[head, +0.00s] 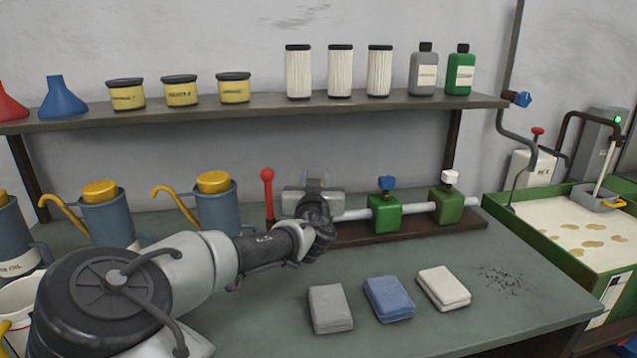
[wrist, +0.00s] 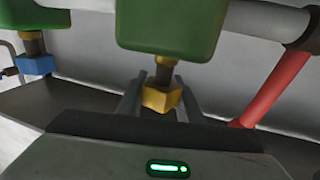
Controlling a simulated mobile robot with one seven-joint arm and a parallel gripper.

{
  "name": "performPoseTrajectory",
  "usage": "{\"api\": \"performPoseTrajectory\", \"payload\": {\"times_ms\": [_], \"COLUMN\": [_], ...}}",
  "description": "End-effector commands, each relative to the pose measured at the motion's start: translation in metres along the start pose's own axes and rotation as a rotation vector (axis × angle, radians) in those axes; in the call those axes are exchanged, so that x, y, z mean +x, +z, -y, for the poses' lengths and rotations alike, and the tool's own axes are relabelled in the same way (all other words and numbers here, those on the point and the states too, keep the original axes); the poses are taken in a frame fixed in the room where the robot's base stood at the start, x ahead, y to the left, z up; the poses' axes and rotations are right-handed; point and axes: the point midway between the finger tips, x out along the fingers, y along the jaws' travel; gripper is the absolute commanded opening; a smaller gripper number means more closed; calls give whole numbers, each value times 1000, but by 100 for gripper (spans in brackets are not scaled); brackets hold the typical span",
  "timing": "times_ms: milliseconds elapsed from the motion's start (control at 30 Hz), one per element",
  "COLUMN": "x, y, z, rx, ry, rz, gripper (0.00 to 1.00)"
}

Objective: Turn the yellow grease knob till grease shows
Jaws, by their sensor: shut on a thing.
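The yellow grease knob (wrist: 162,98) shows in the wrist view, on a brass stem below a green block (wrist: 170,25); that view looks upside down. My gripper (wrist: 160,86) is shut on the knob, with one finger on each side of it. In the head view my gripper (head: 313,190) is at the left part of the pipe manifold, between the red lever (head: 267,190) and the blue knob (head: 387,183). It hides the yellow knob there. The blue knob also shows in the wrist view (wrist: 35,65), at the left.
A white knob (head: 450,177) tops the right green block. The manifold sits on a brown base (head: 420,229) on the green bench. Grey (head: 330,308), blue (head: 388,298) and white (head: 443,288) folded cloths lie in front. Oil cans stand left; a shelf with jars and filters is above.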

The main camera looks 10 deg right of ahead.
Motion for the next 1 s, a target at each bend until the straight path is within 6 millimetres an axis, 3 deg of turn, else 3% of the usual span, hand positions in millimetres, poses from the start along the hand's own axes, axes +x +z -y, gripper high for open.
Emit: {"api": "performPoseTrajectory", "payload": {"times_ms": [667,1000], "x": [-2,-8], "y": [-1,-2], "z": [11,21], "rx": [1,0], "ry": [-414,-706], "rz": [-7,1], "gripper": [10,10]}}
